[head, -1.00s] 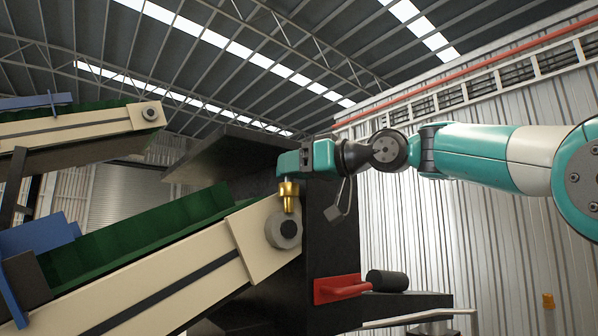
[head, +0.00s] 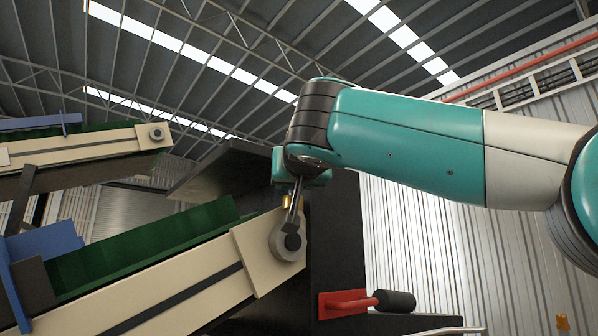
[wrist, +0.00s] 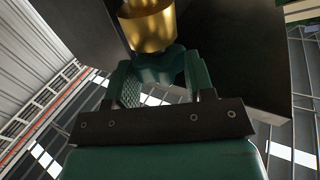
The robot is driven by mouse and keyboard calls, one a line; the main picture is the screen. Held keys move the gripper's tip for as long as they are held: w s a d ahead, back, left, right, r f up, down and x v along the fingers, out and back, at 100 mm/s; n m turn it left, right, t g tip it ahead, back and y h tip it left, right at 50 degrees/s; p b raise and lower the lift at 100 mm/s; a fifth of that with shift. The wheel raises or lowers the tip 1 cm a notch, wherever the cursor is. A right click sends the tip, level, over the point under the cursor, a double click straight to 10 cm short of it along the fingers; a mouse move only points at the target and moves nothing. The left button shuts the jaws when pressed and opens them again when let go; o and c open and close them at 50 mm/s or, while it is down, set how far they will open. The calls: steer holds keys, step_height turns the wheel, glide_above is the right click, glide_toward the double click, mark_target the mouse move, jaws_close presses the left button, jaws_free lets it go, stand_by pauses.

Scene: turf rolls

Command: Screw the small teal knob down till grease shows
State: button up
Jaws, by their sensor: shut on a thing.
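The small teal knob (wrist: 160,66) shows in the wrist view between the two green fingers of my gripper (wrist: 157,76), right against a brass cup (wrist: 150,30). My gripper is shut on the knob. In the head view the brass cup (head: 287,201) stands above the round grey end of the lower conveyor, just below my gripper (head: 290,178). My arm covers most of the gripper there, and the knob cannot be made out. No grease can be made out in either view.
The lower conveyor (head: 180,290) with its green belt slopes up to the cup. A dark panel (head: 340,240) stands just right of it. A red handle (head: 345,303) with a black grip juts out below. An upper conveyor (head: 80,148) is at far left.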

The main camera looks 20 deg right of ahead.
steer(key=m+h+p, duration=0.1)
steer(key=m+g+h+p, duration=0.1)
steer(key=h, duration=0.1)
steer(key=m+h+p, duration=0.1)
steer(key=p, duration=0.1)
steer(key=shift+w+a+r, duration=0.15)
steer(key=shift+a+r, duration=0.25)
steer(key=m+g+h+p, duration=0.1)
steer(key=h+p, duration=0.1)
steer(key=shift+f+m+g+h, duration=0.1)
steer(key=shift+m+g+h, duration=0.2)
steer(key=shift+g, duration=0.1)
steer(key=shift+f+h, duration=0.1)
steer(key=shift+h, duration=0.2)
steer(key=o, duration=0.8)
steer(key=shift+o, duration=0.6)
steer(key=shift+d, duration=0.1)
steer(key=shift+f, duration=0.1)
